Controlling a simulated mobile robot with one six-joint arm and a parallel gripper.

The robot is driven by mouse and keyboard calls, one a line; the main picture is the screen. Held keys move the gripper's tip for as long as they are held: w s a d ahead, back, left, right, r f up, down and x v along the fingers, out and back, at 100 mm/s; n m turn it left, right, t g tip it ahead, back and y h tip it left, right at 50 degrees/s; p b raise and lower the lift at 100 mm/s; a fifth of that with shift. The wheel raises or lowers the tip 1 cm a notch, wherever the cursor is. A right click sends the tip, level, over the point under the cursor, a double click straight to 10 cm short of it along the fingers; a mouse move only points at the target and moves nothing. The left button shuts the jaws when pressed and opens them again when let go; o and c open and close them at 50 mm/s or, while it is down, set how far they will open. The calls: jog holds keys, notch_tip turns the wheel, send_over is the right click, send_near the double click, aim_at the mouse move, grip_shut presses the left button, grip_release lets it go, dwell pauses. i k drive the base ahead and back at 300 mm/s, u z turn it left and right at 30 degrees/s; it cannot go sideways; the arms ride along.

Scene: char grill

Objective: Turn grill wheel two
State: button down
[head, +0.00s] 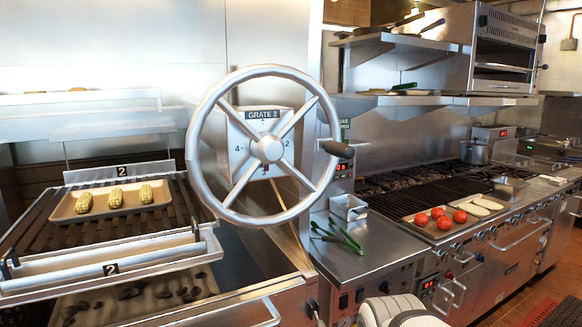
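Grill wheel two (225,195) is a large metal handwheel with four spokes and a central hub. It stands upright in the middle of the head view, facing me. Behind the hub is a plate labelled "GRATE 2" (263,115) with numbers, partly hidden by the spokes. The grate marked 2 (180,212) is at the left, with a tray (96,215) of corn cobs on it. A white rounded part of my arm shows at the bottom edge. My gripper's fingers are not in view.
Dark coals (140,291) lie below the grate. A steel counter (370,262) right of the wheel holds green-handled tongs (342,236) and a small metal container (348,206). Farther right is a grill with a tray of tomatoes (437,213). The space in front of the wheel looks clear.

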aim_at(267, 148)
jog(key=u, duration=0.1)
jog(key=k, duration=0.45)
jog(key=z, duration=1.3)
jog(key=i, duration=1)
jog(key=u, duration=1.95)
